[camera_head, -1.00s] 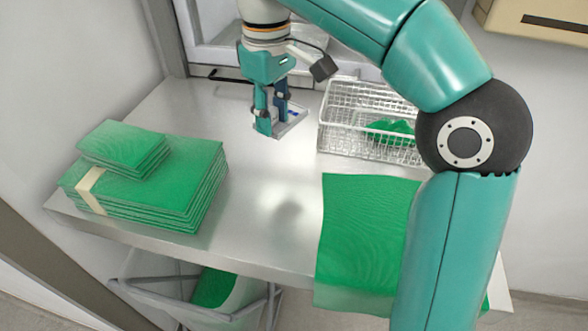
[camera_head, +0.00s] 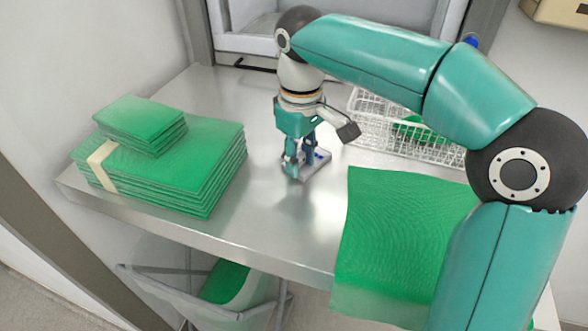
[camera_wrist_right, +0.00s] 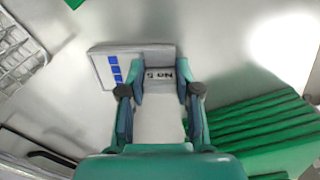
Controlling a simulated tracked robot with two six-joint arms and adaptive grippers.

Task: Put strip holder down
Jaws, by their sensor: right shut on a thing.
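The strip holder (camera_head: 318,163) is a small, flat, grey-white piece with blue squares, low at the steel table's surface. It also shows in the right wrist view (camera_wrist_right: 108,66), where a label reading "No 5" is on its grey block. My right gripper (camera_head: 299,168) points down and is shut on the holder, with a finger on each side of the block (camera_wrist_right: 160,84). I cannot tell for certain whether the holder touches the table. My left gripper is not in view.
A white wire basket (camera_head: 440,148) with green cloth stands right of the gripper. Stacked green cloths (camera_head: 190,165) lie at the left. A green sheet (camera_head: 395,235) hangs over the front edge. The steel table (camera_head: 265,195) is clear between them.

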